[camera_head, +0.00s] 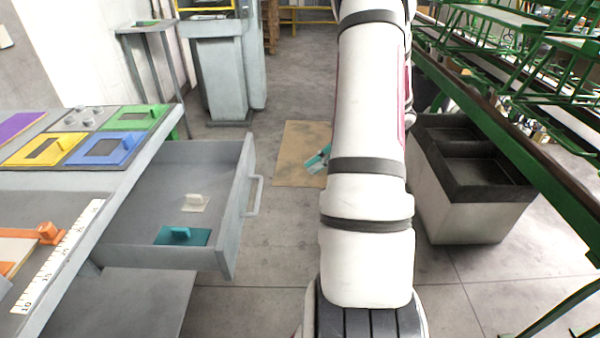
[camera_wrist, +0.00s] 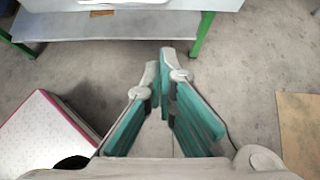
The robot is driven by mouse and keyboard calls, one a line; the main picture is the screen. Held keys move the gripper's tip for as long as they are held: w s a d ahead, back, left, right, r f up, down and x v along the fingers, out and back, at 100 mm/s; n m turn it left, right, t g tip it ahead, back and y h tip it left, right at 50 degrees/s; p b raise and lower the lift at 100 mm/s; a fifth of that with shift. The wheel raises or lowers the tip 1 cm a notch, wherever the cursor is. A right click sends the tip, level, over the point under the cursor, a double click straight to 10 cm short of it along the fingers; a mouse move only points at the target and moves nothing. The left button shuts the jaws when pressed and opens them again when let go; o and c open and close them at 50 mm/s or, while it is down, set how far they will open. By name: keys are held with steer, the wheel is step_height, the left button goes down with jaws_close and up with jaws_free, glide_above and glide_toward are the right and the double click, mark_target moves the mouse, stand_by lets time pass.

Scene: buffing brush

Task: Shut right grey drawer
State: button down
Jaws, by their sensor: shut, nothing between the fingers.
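The grey drawer (camera_head: 232,215) is pulled out from the table at the left of the head view. Its handle (camera_head: 254,194) is on its front face, which points right. Inside lie a teal piece with a knob (camera_head: 183,237) and a small white piece with a knob (camera_head: 194,203). My gripper (camera_head: 321,159) shows in the head view only as a bit of teal finger beside my arm, to the right of the drawer and apart from it. In the wrist view my gripper (camera_wrist: 167,62) has its teal fingertips together with nothing between them. The drawer is not recognisable there.
The table (camera_head: 150,150) carries coloured plates, a ruler (camera_head: 62,253) and orange parts. A brown mat (camera_head: 297,140) lies on the floor. A dark-topped bin (camera_head: 470,205) and a green-framed rack (camera_head: 520,130) stand right. Floor between drawer and arm is clear.

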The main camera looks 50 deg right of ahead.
steer(key=w+a+f+b, duration=0.1)
steer(key=w+a+f, duration=0.3)
steer(key=w+a, duration=0.2)
steer(key=shift+w+a+f+b, duration=0.25)
steer(key=shift+w+f+b, duration=0.1)
steer(key=shift+w, duration=0.75)
steer(key=b, duration=0.3)
glide_toward(176, 190)
steer(key=w+a, duration=0.1)
steer(key=w, duration=0.1)
steer(key=w+a+f, duration=0.1)
steer(key=w+a, duration=0.1)
steer(key=w+a+f, duration=0.1)
steer(key=w, duration=0.1)
steer(key=shift+a, duration=0.4)
